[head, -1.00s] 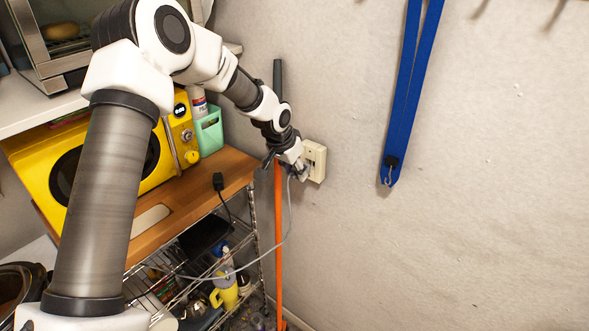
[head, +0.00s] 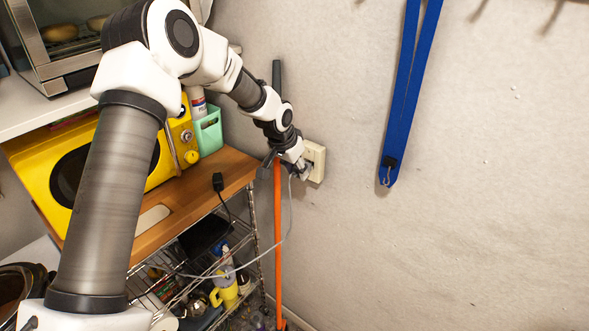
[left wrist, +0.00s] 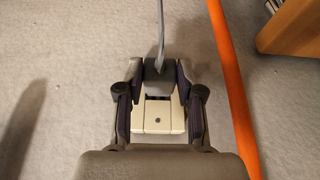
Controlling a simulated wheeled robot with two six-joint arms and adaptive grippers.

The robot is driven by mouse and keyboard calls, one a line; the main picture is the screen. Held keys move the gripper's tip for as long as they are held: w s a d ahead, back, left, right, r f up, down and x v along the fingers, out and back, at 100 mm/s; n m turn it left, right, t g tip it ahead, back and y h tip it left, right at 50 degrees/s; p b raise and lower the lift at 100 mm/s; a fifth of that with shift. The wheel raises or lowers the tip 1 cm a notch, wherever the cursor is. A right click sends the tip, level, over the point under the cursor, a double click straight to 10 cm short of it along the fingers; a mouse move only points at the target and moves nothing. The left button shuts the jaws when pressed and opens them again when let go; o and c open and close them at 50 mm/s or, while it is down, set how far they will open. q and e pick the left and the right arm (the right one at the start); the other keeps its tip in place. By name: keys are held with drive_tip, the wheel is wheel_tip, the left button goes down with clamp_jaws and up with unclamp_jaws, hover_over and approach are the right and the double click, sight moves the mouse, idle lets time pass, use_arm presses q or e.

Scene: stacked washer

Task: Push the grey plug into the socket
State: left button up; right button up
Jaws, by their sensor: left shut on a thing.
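The cream wall socket (head: 317,157) is on the grey wall, right of the orange pole. In the left wrist view its plate (left wrist: 158,117) shows between my fingers, with dark slots at the plug's edge. My left gripper (head: 302,170) is at the socket's left side. In the left wrist view the gripper (left wrist: 158,72) is shut on the grey plug (left wrist: 158,70), whose grey cord (left wrist: 160,30) runs up the picture. The plug lies over one end of the plate; I cannot tell how deep it sits. In the head view my fingers mostly hide it. My right gripper is not in view.
The orange pole (head: 279,240) stands close beside the gripper. The slack cord (head: 290,215) hangs to a wire shelf (head: 190,265). A wooden shelf top (head: 195,190) holds a yellow microwave (head: 85,165). A blue strap (head: 404,90) hangs right of the socket; the wall between is clear.

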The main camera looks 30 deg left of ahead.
use_arm(q)
drive_tip(key=shift+w+d, duration=0.1)
drive_tip(key=shift+w, duration=0.55)
drive_tip(key=shift+w+p, duration=0.1)
drive_tip(key=shift+p, duration=0.3)
drive_tip(key=o, duration=1.1)
drive_tip(key=shift+o, duration=0.2)
drive_tip(key=shift+r, duration=0.1)
